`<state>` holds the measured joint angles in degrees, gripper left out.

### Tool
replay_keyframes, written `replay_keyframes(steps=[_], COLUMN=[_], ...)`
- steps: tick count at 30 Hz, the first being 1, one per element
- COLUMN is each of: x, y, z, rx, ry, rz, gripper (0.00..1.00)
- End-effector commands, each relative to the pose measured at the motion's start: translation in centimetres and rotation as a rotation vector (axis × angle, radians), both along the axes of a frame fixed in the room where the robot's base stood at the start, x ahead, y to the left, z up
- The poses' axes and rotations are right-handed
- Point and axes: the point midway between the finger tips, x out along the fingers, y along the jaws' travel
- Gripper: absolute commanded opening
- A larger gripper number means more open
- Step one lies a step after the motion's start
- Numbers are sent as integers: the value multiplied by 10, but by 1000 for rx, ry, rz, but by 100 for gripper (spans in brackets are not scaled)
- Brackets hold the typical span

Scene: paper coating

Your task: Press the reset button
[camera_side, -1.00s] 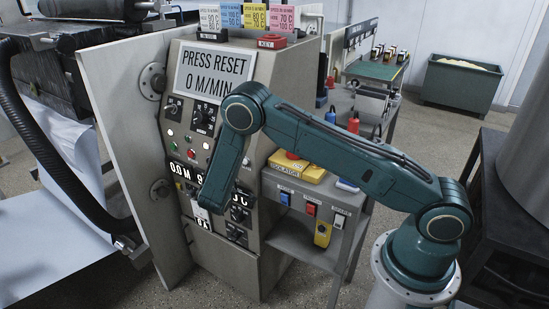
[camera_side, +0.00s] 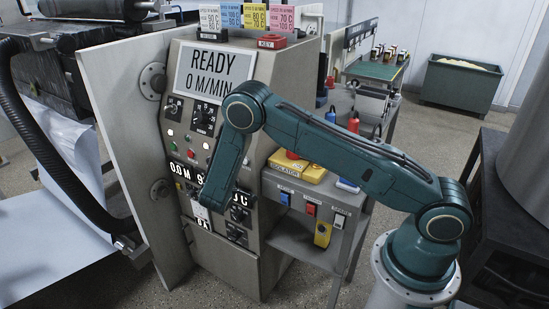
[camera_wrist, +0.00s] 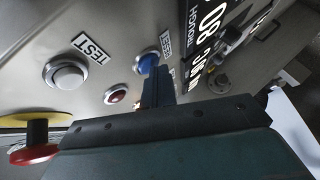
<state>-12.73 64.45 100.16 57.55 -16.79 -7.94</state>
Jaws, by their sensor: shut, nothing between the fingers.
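The machine's control panel carries a display (camera_side: 212,75) that reads "READY 0 M/MIN". In the wrist view a blue button (camera_wrist: 147,61) sits beside a small white label (camera_wrist: 166,43), whose text is hard to read. My gripper (camera_wrist: 155,82) is shut and empty, its tips right at the blue button's lower edge. I cannot tell whether they touch it. In the side view my arm covers the blue button, and the gripper is mostly hidden low on the panel.
Near the gripper are a white button (camera_wrist: 66,75) labelled "TEST", a red button (camera_wrist: 117,95) and a red mushroom knob (camera_wrist: 34,153). A numeric readout (camera_wrist: 210,35) is on the right. A side shelf with a yellow box (camera_side: 297,170) stands right of the panel.

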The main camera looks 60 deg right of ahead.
Motion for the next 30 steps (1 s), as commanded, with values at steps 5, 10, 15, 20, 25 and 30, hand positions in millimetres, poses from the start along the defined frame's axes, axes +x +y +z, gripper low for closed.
replay_keyframes(steps=[5, 10, 15, 20, 25, 30], x=[0, 0, 0, 0, 0, 0], y=[6, 12, 15, 15, 16, 22], z=[0, 0, 0, 0, 0, 0], rx=[-1, -1, -1, -1, 0, 0], ry=[0, 0, -1, -1, 0, -1], rz=[0, -1, 0, 0, 0, 1], gripper=[0, 0, 0, 0, 0, 0])
